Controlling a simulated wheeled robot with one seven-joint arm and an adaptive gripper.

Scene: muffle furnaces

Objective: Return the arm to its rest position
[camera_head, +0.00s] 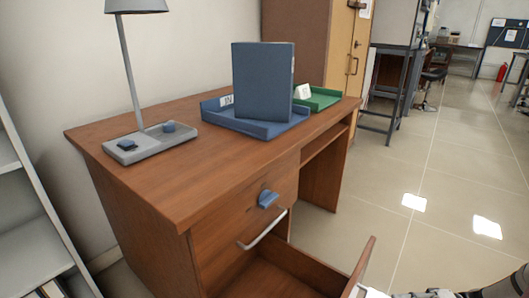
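My arm (495,287) shows only in the bottom right corner, cut off by the frame edge. Its dark and light metal parts reach left along the lower edge, close to the front panel of an open drawer (361,267). My gripper's fingertips cannot be made out there, so I cannot tell whether it is open or shut, or whether it touches the drawer.
A wooden desk (190,185) carries a grey lamp (132,80), a blue tray (255,128) with an upright blue binder (262,85), and a green tray (322,100). Floor at right is clear.

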